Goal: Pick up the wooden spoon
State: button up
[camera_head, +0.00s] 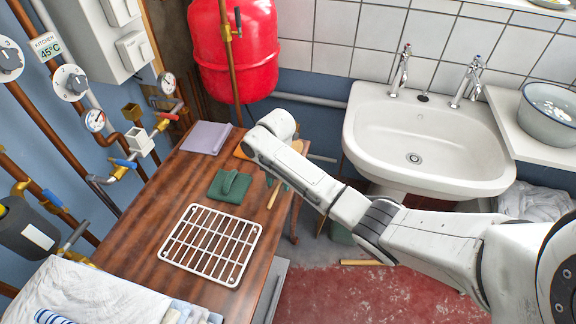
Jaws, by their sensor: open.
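A short light-wood stick (273,195) shows on the brown wooden table (150,215), near its right edge and just left of my forearm. It looks like the handle of the wooden spoon; the rest of it is hidden behind my arm, so I cannot confirm its shape. My arm reaches in from the right and its wrist bends down over the table's right edge. My gripper is hidden behind my forearm, so its place relative to the spoon cannot be seen.
A white wire rack (211,245), a green cloth-like item (229,186) and a mauve folder-like item (206,137) lie on the table. White towels (85,293) are at front left. A sink (425,140) stands at right. Pipes and valves line the left wall.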

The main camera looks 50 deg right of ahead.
grip_shut()
dwell(0.3)
jog(key=shift+r, duration=0.1)
